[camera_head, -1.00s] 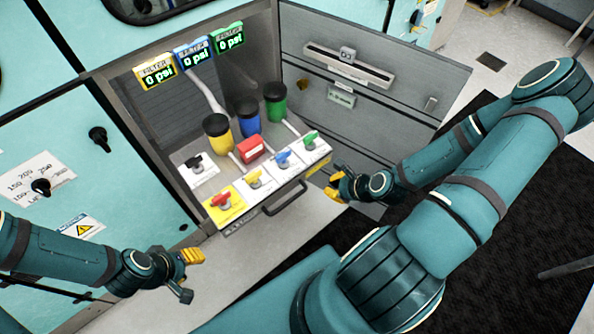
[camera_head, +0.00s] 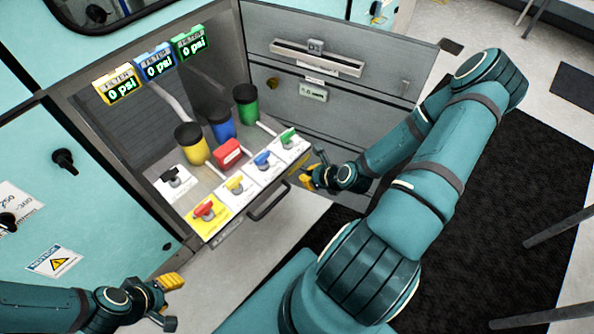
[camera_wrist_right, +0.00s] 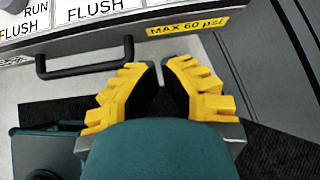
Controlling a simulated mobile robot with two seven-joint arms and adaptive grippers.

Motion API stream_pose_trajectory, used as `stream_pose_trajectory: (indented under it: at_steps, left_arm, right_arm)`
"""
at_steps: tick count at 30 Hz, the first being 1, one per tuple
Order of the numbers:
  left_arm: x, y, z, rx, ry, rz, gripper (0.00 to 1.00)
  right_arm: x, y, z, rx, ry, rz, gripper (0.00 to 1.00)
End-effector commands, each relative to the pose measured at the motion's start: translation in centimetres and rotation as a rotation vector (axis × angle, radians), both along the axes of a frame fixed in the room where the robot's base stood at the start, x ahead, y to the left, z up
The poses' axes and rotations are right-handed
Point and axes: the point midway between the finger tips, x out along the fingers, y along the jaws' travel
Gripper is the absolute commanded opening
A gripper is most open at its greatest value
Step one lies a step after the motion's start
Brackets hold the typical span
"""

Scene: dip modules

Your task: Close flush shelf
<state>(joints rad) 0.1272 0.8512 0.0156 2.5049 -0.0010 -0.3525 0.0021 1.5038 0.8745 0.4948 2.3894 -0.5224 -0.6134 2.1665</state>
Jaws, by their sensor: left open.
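The flush shelf (camera_head: 222,222) is pulled out of the cabinet and carries several coloured valve handles on its top. Its dark bar handle (camera_head: 268,202) is on the front edge; the handle (camera_wrist_right: 85,65) also crosses the upper left of the right wrist view. My right gripper (camera_head: 315,170) is just right of the shelf's front corner, apart from the handle. Its yellow fingers (camera_wrist_right: 160,75) show an empty gap between them. My left gripper (camera_head: 170,301) is open and empty at the lower left, in front of the cabinet and below the shelf.
Yellow, blue and green canisters (camera_head: 221,124) and a red block (camera_head: 228,153) stand on the shelf. Three gauges reading 0 psi (camera_head: 157,64) are above. A grey open door panel (camera_head: 340,75) stands right of the shelf.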

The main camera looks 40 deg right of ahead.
Motion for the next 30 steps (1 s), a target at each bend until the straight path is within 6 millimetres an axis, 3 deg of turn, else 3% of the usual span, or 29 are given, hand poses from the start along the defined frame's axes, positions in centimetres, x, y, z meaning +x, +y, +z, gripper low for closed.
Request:
stream_pose_trajectory:
  at_steps: [2, 10, 30]
  left_arm:
    - [0.1, 0.0, -0.7, 0.000, -0.003, 0.001, 0.46]
    - [0.2, 0.0, -1.1, 0.001, -0.006, 0.002, 0.46]
    - [0.3, 0.0, -1.2, 0.001, -0.007, 0.002, 0.46]
  right_arm:
    - [1.2, 0.2, -1.4, 0.001, 0.000, 0.004, 0.00]
    - [4.2, 0.3, -0.9, -0.003, -0.001, 0.001, 0.00]
    - [5.4, 0.4, -0.8, -0.001, -0.001, 0.001, 0.00]
